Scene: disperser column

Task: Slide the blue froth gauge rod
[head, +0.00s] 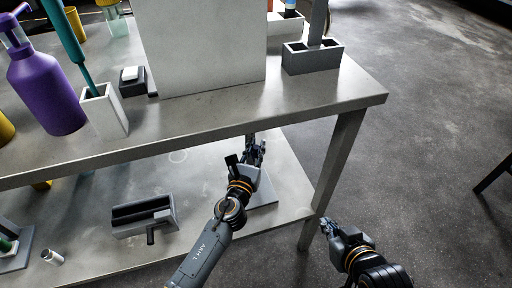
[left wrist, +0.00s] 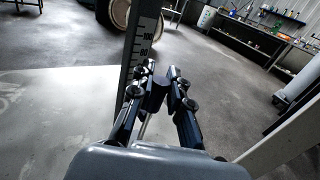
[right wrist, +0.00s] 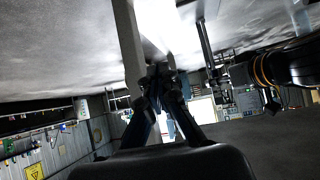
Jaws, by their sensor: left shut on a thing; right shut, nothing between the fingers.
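A dark gauge post with a white scale (left wrist: 146,42), marked 100 and 80, stands beside my left fingers in the left wrist view. My left gripper (left wrist: 160,82) is shut on a small dark blue piece (left wrist: 157,98), which looks like part of the blue froth gauge rod; the rest of the rod is not clear. In the head view my left gripper (head: 253,150) is at the tabletop's front edge, above the lower shelf, and its arm hides the gauge. My right gripper (head: 328,226) is shut and empty, right of the table leg; its closed fingers (right wrist: 163,86) show in the right wrist view.
The metal tabletop (head: 340,92) overhangs the lower shelf (head: 100,205). A grey slotted block (head: 145,214) and a small white vial (head: 52,257) are on that shelf. A purple bottle (head: 46,92) stands on top. The table leg (head: 330,175) separates the shelf from open floor.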

